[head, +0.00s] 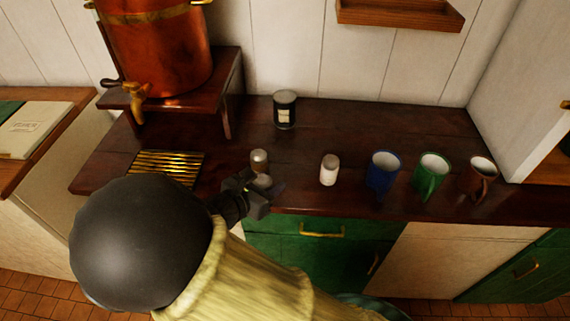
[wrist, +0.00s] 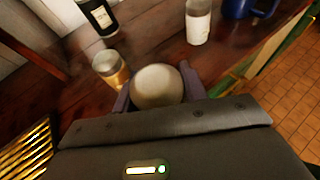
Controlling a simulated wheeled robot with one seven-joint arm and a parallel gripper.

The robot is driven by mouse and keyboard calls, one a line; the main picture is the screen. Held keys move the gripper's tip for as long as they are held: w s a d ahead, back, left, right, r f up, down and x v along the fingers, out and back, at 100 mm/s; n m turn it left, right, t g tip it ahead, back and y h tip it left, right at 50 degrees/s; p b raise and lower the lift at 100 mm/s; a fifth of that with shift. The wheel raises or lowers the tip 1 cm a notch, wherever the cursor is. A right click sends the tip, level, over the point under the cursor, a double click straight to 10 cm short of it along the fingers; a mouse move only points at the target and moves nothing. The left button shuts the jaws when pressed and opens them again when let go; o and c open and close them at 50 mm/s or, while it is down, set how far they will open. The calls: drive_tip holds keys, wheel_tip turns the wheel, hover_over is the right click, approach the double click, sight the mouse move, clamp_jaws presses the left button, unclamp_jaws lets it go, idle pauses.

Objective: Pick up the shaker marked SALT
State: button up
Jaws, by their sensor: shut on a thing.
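My gripper (head: 262,194) is at the front edge of the dark wooden counter. In the wrist view its fingers (wrist: 155,88) are shut on a shaker with a pale, rounded top (wrist: 156,86). Only the top of this held shaker shows clearly, and no marking on it can be read. Just behind it stands a glass shaker with a metal cap (head: 259,160), amber in the wrist view (wrist: 111,69). A white shaker (head: 329,170) stands apart to the right, also seen in the wrist view (wrist: 199,22). I cannot read the word SALT on any of them.
Blue (head: 383,171), green (head: 431,175) and brown (head: 478,178) mugs stand to the right. A dark labelled jar (head: 285,110) is at the back. A brass grate (head: 166,168) lies left, below a copper urn (head: 155,50). The counter's back middle is clear.

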drive_tip(key=s, duration=0.1)
drive_tip(key=s+a, duration=0.2)
drive_tip(key=s, duration=0.1)
drive_tip(key=shift+a, duration=0.25)
drive_tip(key=shift+w, duration=0.1)
idle(0.3)
